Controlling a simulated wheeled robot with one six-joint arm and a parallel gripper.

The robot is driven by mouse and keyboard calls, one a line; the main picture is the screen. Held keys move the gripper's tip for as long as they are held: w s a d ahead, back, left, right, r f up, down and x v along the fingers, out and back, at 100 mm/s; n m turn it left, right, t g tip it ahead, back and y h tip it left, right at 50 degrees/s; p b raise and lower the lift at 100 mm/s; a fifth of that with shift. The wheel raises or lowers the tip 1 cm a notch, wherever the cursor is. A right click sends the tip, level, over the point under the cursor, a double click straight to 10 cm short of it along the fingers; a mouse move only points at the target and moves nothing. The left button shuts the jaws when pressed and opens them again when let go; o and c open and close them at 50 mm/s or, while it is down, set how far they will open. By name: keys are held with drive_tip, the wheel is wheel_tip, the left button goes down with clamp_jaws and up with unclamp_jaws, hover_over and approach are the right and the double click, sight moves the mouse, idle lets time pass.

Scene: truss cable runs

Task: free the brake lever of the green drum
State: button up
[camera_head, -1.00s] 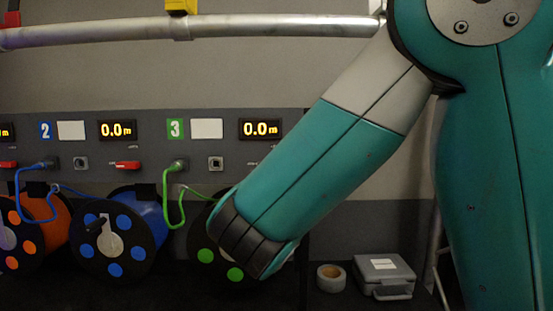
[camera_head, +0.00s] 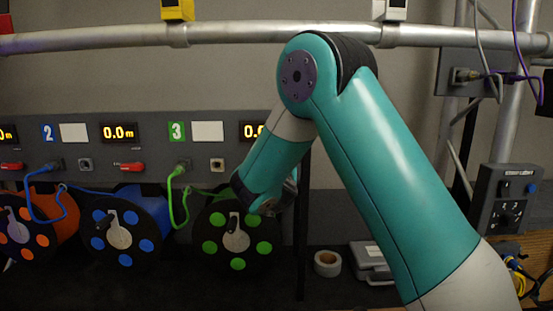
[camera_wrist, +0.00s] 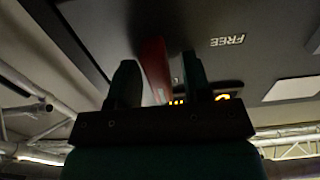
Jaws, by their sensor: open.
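The green drum (camera_head: 264,248) has a black face with green spots and a pale hub with a dark handle. It stands below panel section 3 in the head view. My gripper (camera_wrist: 158,60) is open, with one dark finger on each side of the lever. I cannot tell whether either finger touches it. In the head view my arm hides the fingers and this lever.
Glowing displays (camera_head: 118,132) line the panel. Another red lever (camera_head: 131,168) sits left of a green cable (camera_head: 174,195). A blue drum (camera_head: 127,261) stands left of the green one. A tape roll (camera_head: 327,263) and grey case (camera_head: 367,262) lie right. A pipe (camera_head: 240,33) runs above.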

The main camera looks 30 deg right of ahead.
drive_tip(key=shift+c, duration=0.4)
clamp_jaws()
drive_tip(key=shift+n, duration=0.3)
drive_tip(key=n+b, duration=0.2)
drive_tip(key=n, duration=0.1)
drive_tip(key=shift+w+a+f+n, duration=0.1)
drive_tip(key=shift+a+f+n, duration=0.1)
drive_tip(key=shift+n, duration=0.1)
drive_tip(key=n+b, duration=0.1)
drive_tip(key=n, duration=0.3)
drive_tip(key=shift+w+a+n, duration=0.1)
drive_tip(key=shift+n, duration=0.2)
drive_tip(key=n, duration=0.4)
drive_tip(key=shift+a+f+n, duration=0.1)
drive_tip(key=shift+n, duration=0.2)
drive_tip(key=shift+w+f+n+p, duration=0.15)
drive_tip(key=shift+n+p, duration=0.35)
drive_tip(key=shift+n, duration=1.7)
drive_tip(key=shift+f, duration=0.1)
